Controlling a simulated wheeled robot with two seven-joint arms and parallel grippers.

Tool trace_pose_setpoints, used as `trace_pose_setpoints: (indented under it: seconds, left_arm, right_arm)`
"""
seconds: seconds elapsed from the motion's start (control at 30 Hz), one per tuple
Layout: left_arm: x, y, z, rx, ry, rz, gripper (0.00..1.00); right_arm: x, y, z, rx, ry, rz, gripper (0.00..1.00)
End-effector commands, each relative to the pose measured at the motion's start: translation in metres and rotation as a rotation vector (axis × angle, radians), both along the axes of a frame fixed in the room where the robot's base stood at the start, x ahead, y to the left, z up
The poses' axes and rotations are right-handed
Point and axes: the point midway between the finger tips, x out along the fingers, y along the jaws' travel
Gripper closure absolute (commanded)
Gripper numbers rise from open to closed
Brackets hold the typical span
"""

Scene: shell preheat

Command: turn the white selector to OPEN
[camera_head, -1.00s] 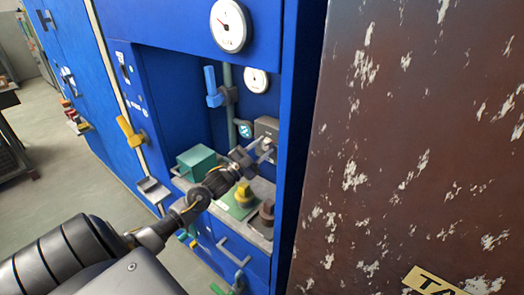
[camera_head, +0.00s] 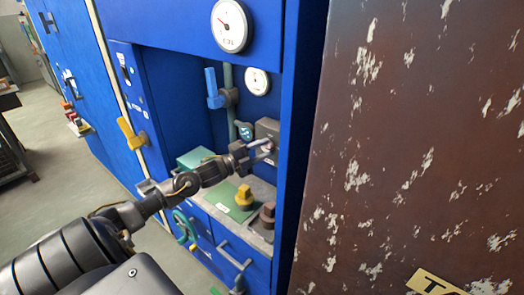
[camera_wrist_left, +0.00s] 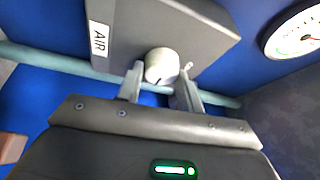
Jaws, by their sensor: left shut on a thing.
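The white selector (camera_wrist_left: 161,66) is a round knob on a grey box with an "AIR" label (camera_wrist_left: 99,39), seen in the left wrist view. In the head view the grey box (camera_head: 267,128) is on the back wall of the blue cabinet's recess. My left gripper (camera_wrist_left: 160,88) has its two fingers on either side of the knob and is shut on it. In the head view my left gripper (camera_head: 266,146) reaches the box from the left and hides most of the knob. No OPEN marking is readable. My right gripper is not in view.
A blue valve handle (camera_head: 212,88) is on a pipe above left. Yellow (camera_head: 244,195) and brown (camera_head: 267,213) knobs stand on the ledge below. A gauge (camera_head: 256,81) is above the box. A worn brown panel (camera_head: 400,150) fills the right side.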

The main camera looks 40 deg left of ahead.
Motion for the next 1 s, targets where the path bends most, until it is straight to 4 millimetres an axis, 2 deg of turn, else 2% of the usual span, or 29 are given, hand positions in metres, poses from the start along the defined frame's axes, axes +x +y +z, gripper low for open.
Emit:
trace_pose_setpoints:
  seconds: [0.47,0.5,0.63,1.0]
  left_arm:
    - [0.0001,0.0004,0.0001,0.014,0.0,0.001,0.86]
    - [0.0001,0.0004,0.0002,0.014,0.0,0.001,0.61]
    - [0.0002,0.0003,0.0003,0.014,0.0,0.001,0.44]
    - [-0.0029,0.0014,-0.0013,0.013,0.001,0.001,0.42]
  right_arm:
    - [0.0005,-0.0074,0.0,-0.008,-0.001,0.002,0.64]
    - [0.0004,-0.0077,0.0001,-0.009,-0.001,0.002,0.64]
    - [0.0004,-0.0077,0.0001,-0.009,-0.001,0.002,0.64]
    - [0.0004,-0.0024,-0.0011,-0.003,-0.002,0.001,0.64]
